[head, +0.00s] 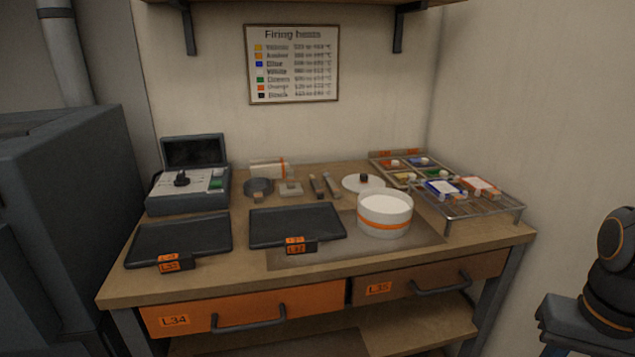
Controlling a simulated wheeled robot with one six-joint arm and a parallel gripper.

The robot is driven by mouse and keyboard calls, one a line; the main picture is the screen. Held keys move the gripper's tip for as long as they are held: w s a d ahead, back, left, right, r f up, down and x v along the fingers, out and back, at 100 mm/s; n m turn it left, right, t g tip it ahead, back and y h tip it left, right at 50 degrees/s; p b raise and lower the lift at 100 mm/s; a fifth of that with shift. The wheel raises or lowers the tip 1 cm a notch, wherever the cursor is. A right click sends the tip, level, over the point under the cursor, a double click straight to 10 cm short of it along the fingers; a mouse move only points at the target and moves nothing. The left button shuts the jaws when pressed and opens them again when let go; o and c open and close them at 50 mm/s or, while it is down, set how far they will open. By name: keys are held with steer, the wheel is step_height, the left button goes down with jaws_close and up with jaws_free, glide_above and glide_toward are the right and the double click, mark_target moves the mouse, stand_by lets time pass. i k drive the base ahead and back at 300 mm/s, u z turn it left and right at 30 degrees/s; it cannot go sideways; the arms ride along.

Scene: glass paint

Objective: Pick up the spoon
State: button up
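I cannot make out a spoon for certain. Two slim tools (332,184) lie side by side at the back middle of the workbench (190,281), too small to tell what they are. Drawer L34 (240,307) and drawer L35 (425,283) look shut, and their insides are hidden. My gripper is not in view.
Two black trays (180,240) (297,225) and a white pot with an orange band (385,214) stand in front. Behind are a control box (188,187), a white lid (352,183), a wire rack (470,207) and a paint tray (413,168).

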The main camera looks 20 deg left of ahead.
mark_target(335, 189)
steer(key=u, duration=0.5)
steer(key=i, duration=0.5)
steer(key=u, duration=0.6)
